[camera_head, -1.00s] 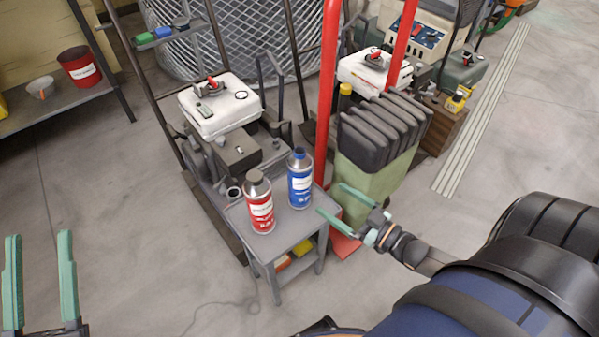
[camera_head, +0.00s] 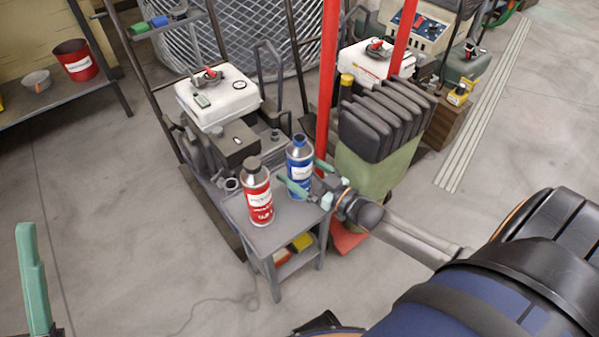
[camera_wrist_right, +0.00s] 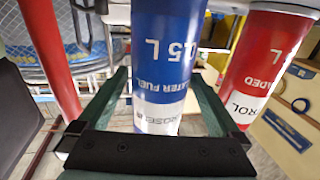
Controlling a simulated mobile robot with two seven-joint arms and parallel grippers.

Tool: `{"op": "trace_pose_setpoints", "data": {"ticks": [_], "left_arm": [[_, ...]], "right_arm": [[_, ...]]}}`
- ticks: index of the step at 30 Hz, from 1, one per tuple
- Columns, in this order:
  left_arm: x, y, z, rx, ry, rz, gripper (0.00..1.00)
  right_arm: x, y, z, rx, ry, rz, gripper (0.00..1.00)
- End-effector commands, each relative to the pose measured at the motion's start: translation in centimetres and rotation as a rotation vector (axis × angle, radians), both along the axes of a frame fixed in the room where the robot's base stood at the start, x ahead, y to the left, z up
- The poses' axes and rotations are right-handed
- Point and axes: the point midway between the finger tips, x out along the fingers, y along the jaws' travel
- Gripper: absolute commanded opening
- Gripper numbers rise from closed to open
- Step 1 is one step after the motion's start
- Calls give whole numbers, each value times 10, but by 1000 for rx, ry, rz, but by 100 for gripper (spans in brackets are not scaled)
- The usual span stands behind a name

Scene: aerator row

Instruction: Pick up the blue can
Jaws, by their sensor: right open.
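The blue can (camera_head: 299,155) stands upright on a small grey cart (camera_head: 281,236), behind and right of a red can (camera_head: 257,195). My right gripper (camera_head: 301,173) is open, its green fingers on either side of the blue can, one partly in front of it. In the right wrist view the blue can (camera_wrist_right: 166,55) is between the two fingers of the open gripper (camera_wrist_right: 160,85); whether they touch it I cannot tell. The red can (camera_wrist_right: 262,65) is just beyond the right finger. One finger of my left gripper (camera_head: 33,280) shows at the lower left, away from the cart.
A green bin with black ribbed pieces (camera_head: 378,170) and a red post (camera_head: 327,85) stand close behind the cart. A machine with a white tank (camera_head: 220,97) is behind the cans. A shelf (camera_head: 60,101) is at upper left. Floor at left is clear.

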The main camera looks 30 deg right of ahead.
Motion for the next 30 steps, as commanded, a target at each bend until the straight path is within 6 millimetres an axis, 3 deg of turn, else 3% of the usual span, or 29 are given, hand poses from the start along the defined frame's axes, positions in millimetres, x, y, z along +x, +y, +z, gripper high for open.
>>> {"op": "trace_pose_setpoints", "data": {"ticks": [7, 30], "left_arm": [[0, 0, 0, -1, 1, -1, 50], [0, -1, 0, -1, 0, -2, 50]], "right_arm": [[1, 1, 0, 1, 1, 0, 100], [1, 1, 0, 0, 1, 0, 13]]}}
